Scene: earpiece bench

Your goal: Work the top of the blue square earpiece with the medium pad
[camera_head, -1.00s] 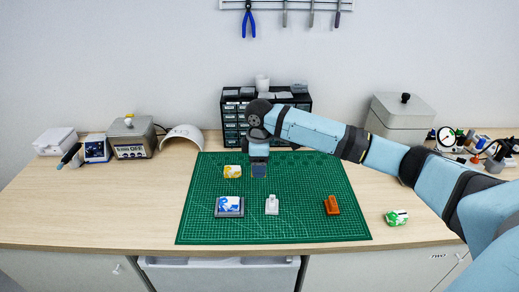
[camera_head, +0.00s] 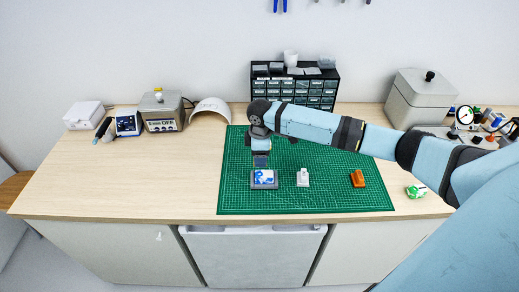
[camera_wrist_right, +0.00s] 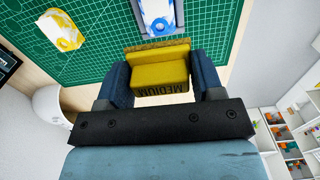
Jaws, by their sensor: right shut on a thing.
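The blue square earpiece (camera_head: 264,177), blue and white on top, sits in a grey holder (camera_head: 254,187) on the green mat. It also shows, partly cut off, at the top of the wrist view (camera_wrist_right: 157,16). My right gripper (camera_head: 261,160) points down just above and behind it. In the wrist view its jaws (camera_wrist_right: 160,78) are shut on the yellow medium pad (camera_wrist_right: 158,72), marked MEDIUM. My left gripper is not in view.
A white block (camera_head: 303,178) and an orange block (camera_head: 357,179) stand on the mat (camera_head: 330,201) to the right. A green-and-white block (camera_head: 415,191) lies off the mat. A yellow-and-white block (camera_wrist_right: 60,30) shows in the wrist view. Drawers (camera_head: 320,90) stand behind.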

